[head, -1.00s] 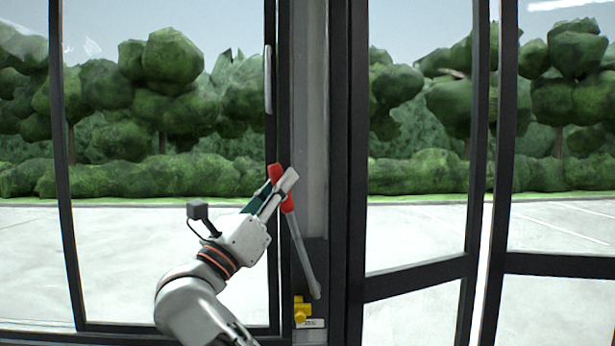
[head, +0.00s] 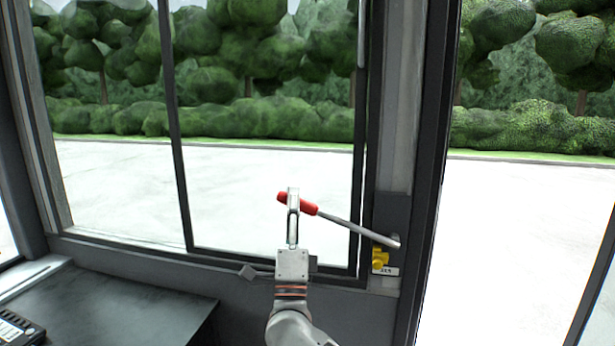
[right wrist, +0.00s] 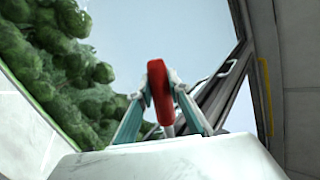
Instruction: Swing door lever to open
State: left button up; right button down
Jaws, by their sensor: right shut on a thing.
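The door lever has a red handle (head: 308,208) and a grey rod (head: 345,223). The rod runs down and right to its pivot on the dark post by the doorway. The lever lies tilted, closer to level than upright, with its red end to the left. My right gripper (head: 293,198) is shut around the red handle near its end. In the right wrist view the red handle (right wrist: 160,92) stands between the two fingers. The doorway (head: 520,230) right of the post shows open ground, with no door panel across most of it. My left gripper is not in view.
A yellow fitting (head: 380,261) and a small white label (head: 385,271) sit on the post below the pivot. A large framed window (head: 270,215) lies behind the lever. A dark console (head: 110,305) fills the lower left.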

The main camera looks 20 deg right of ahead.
jog(key=shift+w+a+f+n+t+y+p, duration=0.1)
jog(key=shift+a+f+n+t+y+p, duration=0.1)
jog(key=shift+f+n+y, duration=0.6)
jog(key=shift+w+a+f+n+t+y+p, duration=0.1)
jog(key=shift+a+f+n+y, duration=0.05)
jog(key=shift+f+n+y, duration=0.65)
jog(key=shift+w+a+f+n+t+y+p, duration=0.1)
jog(key=shift+a+f+n+y+p, duration=0.1)
jog(key=shift+f+n+y, duration=0.6)
jog(key=shift+r, duration=0.1)
jog(key=c, duration=1.8)
grip_release()
jog(key=shift+c, duration=0.2)
jog(key=shift+r, duration=0.1)
jog(key=shift+d, duration=0.1)
jog(key=v, duration=1.2)
jog(key=shift+s+r, duration=0.1)
